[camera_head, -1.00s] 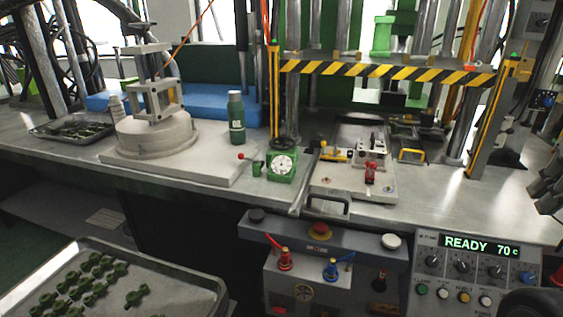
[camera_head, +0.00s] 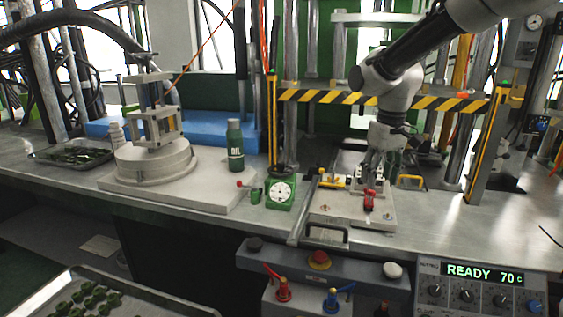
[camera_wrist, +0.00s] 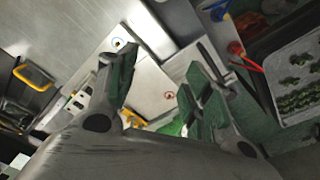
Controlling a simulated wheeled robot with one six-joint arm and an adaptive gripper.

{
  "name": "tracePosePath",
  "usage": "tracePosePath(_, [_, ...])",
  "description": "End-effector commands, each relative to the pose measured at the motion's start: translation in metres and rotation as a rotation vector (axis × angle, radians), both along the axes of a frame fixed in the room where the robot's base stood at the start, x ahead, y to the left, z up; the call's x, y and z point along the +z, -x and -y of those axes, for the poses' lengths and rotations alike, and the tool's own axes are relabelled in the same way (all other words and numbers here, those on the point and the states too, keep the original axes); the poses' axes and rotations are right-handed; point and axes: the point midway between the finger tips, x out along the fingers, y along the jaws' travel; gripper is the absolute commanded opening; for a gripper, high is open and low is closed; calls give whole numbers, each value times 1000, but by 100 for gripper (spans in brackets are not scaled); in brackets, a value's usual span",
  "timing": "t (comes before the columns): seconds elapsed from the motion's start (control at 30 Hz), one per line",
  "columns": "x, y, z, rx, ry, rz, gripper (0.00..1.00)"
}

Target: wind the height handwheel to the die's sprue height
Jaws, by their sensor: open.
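A small green box with a white round dial (camera_head: 281,192) stands at the front of the bench. At its left, a crank with a red knob (camera_head: 240,184) and a green hub (camera_head: 256,195) sticks out; I take this for the height handwheel. A metal block fixture with a red handle (camera_head: 369,200) sits on a pale plate (camera_head: 325,209) to the right; I cannot tell whether it is the die. My gripper (camera_head: 381,172) points down over this fixture, right of the dial box. In the wrist view my gripper (camera_wrist: 160,85) is open, its green-padded fingers apart with nothing held between them.
A yellow-black striped bar (camera_head: 330,96) spans behind the plate, between yellow posts. A green bottle (camera_head: 235,146) and a round turntable with a metal frame (camera_head: 155,160) stand left. A control box reading READY 70 (camera_head: 480,288) and a tray of green parts (camera_head: 120,305) are in front.

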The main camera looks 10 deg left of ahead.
Motion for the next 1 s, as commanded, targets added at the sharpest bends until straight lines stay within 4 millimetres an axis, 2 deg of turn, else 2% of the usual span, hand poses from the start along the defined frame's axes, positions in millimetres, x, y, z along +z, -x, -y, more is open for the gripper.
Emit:
tracePosePath(0.03, [-13,-25,-30,29,5,-3,50])
tracePosePath(0.1, [-29,-57,-72,62,5,7,50])
tracePosePath(0.3, [-76,-141,-196,124,-23,75,50])
tracePosePath(0.4, [-78,-180,-241,122,-60,143,50])
tracePosePath(0.47, [-63,-202,-255,105,-91,191,50])
tracePosePath(0.5, [-47,-213,-262,96,-113,225,50])
tracePosePath(0.57, [-24,-223,-269,82,-140,265,50])
tracePosePath(0.63, [-13,-230,-273,68,-156,289,50])
tracePosePath(0.77, [-26,-234,-274,44,-158,284,50])
tracePosePath(1.0, [-63,-247,-281,45,-158,283,50])
